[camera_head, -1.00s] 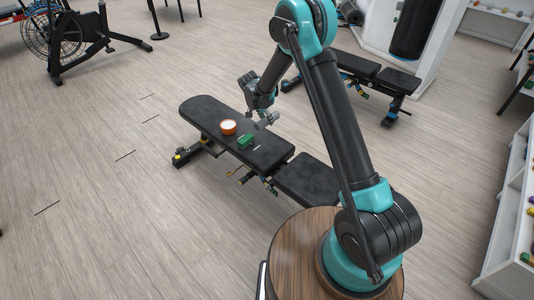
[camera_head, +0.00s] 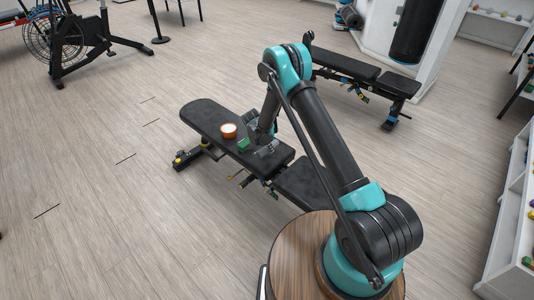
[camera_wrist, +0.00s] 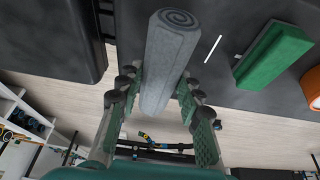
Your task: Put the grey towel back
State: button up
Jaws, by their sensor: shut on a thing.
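The grey towel (camera_wrist: 170,60) is a tight roll with a spiral end, seen in the wrist view. My gripper (camera_wrist: 158,82) is shut on it, with a finger on each side, and the roll sticks out past the fingertips over the black bench. In the head view my gripper (camera_head: 262,146) is low over the black bench pad (camera_head: 205,112), right of the green block. The towel is hard to make out there among the grey fingers. Whether its underside touches the pad cannot be told.
A green block (camera_head: 243,144) and a round white-and-orange item (camera_head: 229,130) are on the bench near my gripper. A thin white mark (camera_wrist: 212,48) lies between towel and block. A second bench (camera_head: 365,78) stands behind. The pad's far left end is clear.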

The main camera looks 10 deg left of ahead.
aim_at(267, 153)
jog(key=shift+f, duration=2)
jog(key=shift+f, duration=0.25)
jog(key=o, duration=1.1)
jog(key=v, duration=1.7)
jog(key=shift+w+a+r, duration=0.25)
jog(key=shift+a+r, duration=0.05)
jog(key=shift+r, duration=0.05)
